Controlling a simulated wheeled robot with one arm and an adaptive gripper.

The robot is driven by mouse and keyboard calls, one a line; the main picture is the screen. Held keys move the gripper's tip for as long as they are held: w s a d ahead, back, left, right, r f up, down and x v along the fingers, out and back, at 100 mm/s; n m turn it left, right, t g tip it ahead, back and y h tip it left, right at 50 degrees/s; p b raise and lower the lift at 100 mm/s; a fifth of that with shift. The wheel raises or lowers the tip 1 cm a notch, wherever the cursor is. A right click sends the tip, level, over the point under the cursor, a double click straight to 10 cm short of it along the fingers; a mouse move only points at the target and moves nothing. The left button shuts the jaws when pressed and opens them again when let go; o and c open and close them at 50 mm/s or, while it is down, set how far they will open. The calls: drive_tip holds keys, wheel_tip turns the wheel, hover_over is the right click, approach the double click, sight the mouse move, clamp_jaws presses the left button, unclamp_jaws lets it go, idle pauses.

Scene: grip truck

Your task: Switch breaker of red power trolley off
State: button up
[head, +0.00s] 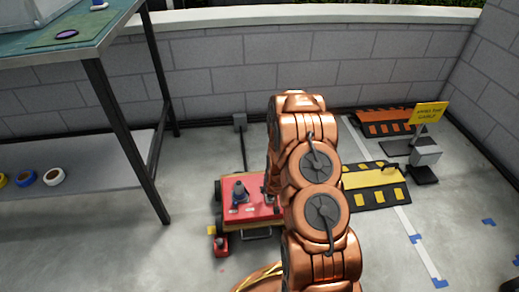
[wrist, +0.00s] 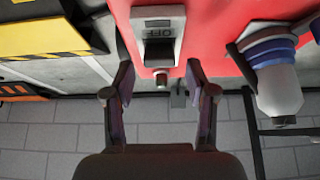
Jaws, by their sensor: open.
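The red power trolley (head: 240,213) stands on the floor, left of my copper arm in the head view. Its red top also fills the upper part of the wrist view (wrist: 215,60). A light grey breaker (wrist: 178,18) with a black switch (wrist: 159,52) sits on it, with small dark lettering above the switch. My gripper (wrist: 160,72) is open and empty, its fingers left and right of the breaker's lower end. I cannot tell whether they touch it, or which position the switch is in. My arm hides the gripper in the head view.
A blue and white connector (wrist: 278,82) rises from the trolley right of the gripper. A workbench (head: 108,95) stands left. A yellow-black cable ramp (head: 375,185) and a yellow sign (head: 428,113) are right. A block wall (head: 210,75) closes the back.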

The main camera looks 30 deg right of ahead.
drive_tip(key=shift+w+d+g+b, duration=0.1)
drive_tip(key=shift+w+g+b, duration=0.1)
drive_tip(key=shift+g+b, duration=0.1)
drive_tip(key=shift+w+d+g+y+b, duration=0.15)
drive_tip(key=shift+w+g+y+b, duration=0.4)
drive_tip(key=shift+g+b, duration=0.5)
drive_tip(key=shift+w+d+g+b, duration=0.1)
drive_tip(key=shift+g+b, duration=0.15)
drive_tip(key=shift+b, duration=0.15)
drive_tip(key=shift+w+d+f+g+y+b, duration=0.1)
drive_tip(key=shift+w+g+y+b, duration=0.2)
drive_tip(key=shift+g+b, duration=0.4)
drive_tip(key=shift+w+d+f+g+y+b, duration=0.15)
drive_tip(key=shift+g+y+b, duration=0.25)
drive_tip(key=shift+b, duration=0.5)
drive_tip(key=s+a+r+p, duration=0.1)
drive_tip(key=r+p, duration=0.3)
drive_tip(key=r, duration=0.5)
drive_tip(key=s+a+r+p, duration=0.1)
drive_tip(key=a+r+p, duration=0.3)
drive_tip(key=r, duration=0.6)
drive_tip(key=s+a+r+n+p, duration=0.1)
drive_tip(key=r+p, duration=0.4)
drive_tip(key=r, duration=0.5)
drive_tip(key=shift+s+a+g, duration=0.3)
drive_tip(key=shift+s+a, duration=0.2)
drive_tip(key=shift+a, duration=0.25)
